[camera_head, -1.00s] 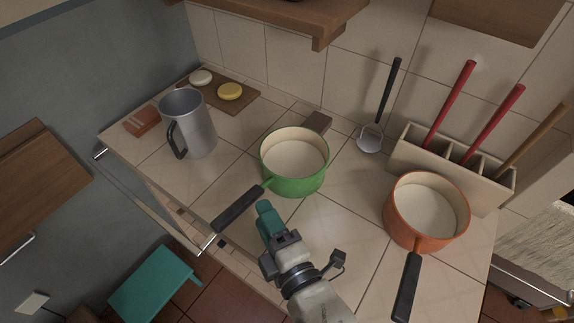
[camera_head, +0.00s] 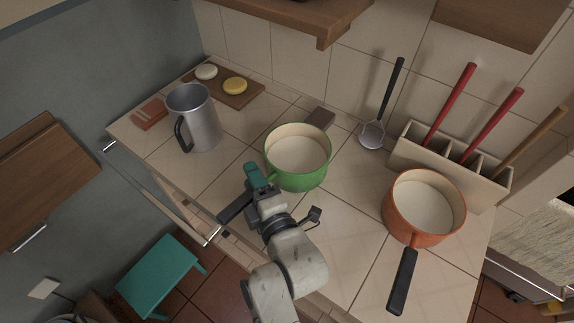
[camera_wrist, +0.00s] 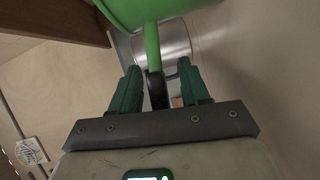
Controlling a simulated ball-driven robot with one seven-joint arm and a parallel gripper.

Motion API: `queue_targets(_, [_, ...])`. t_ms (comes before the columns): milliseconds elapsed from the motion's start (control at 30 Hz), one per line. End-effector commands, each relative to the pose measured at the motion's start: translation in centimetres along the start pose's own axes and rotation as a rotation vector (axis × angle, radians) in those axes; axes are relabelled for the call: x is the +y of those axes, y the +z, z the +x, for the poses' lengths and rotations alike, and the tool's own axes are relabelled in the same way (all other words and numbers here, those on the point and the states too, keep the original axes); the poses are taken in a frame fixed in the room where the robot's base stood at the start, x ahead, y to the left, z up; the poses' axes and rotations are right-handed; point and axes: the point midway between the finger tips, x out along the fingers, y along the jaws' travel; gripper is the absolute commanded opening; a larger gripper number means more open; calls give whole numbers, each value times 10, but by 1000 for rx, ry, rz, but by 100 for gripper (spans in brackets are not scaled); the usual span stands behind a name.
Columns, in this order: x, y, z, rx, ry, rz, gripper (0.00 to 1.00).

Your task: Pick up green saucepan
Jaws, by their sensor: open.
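The green saucepan (camera_head: 297,176) stands on the tiled counter, cream inside, with a green shank and a black handle (camera_head: 236,207) pointing to the lower left. My gripper (camera_head: 254,176) is over the handle near the pan and hides part of it in the head view. In the wrist view, my open gripper (camera_wrist: 158,88) has its teal fingers on either side of the handle, whose black part (camera_wrist: 157,92) shows between them with a gap on each side. The green pan body (camera_wrist: 160,8) is at the top of that view.
An orange saucepan (camera_head: 394,224) stands to the right, its black handle towards the front. A metal jug (camera_head: 199,122) stands to the left. A utensil holder (camera_head: 405,157) and a ladle (camera_head: 372,134) are at the back. A teal stool (camera_head: 160,275) is on the floor.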

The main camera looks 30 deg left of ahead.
Motion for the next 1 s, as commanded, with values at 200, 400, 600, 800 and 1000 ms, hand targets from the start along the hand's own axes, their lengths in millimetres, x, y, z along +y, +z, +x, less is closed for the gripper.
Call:
queue_targets(200, [0, 0, 0, 0, 0, 0, 29])
queue_targets(400, [0, 0, 0, 0, -1, 0, 10])
queue_targets(600, [0, 0, 0, 0, -1, 0, 0])
queue_targets(800, [-1, 0, 0, 0, -1, 0, 0])
queue_targets(1000, [-1, 0, -1, 0, -2, 0, 0])
